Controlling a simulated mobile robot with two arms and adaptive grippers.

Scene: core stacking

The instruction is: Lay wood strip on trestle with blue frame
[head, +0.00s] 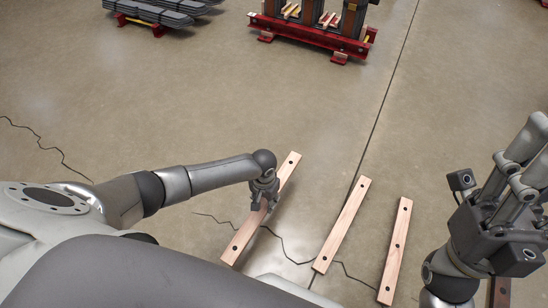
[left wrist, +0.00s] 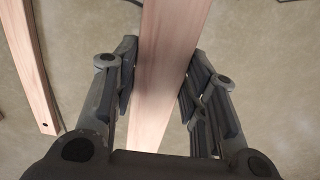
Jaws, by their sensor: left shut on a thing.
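My left gripper (head: 264,198) is shut on a pale wood strip (head: 287,170) with dark holes, gripping it near its middle. In the left wrist view the held strip (left wrist: 168,60) runs between the two fingers. Whether the strip touches the floor is hard to tell. Two more wood strips lie on the floor to its right, one in the middle (head: 342,225) and one farther right (head: 396,250). My right gripper (head: 510,190) is at the right edge, away from the strips, its finger opening unclear. No trestle with a blue frame shows.
A red-framed trestle (head: 310,36) stands at the top, bearing dark stacks with wood strips. Another red support (head: 140,24) with grey bundles is at the top left. Part of a further wood piece (head: 499,294) shows below my right gripper. The concrete floor between is clear.

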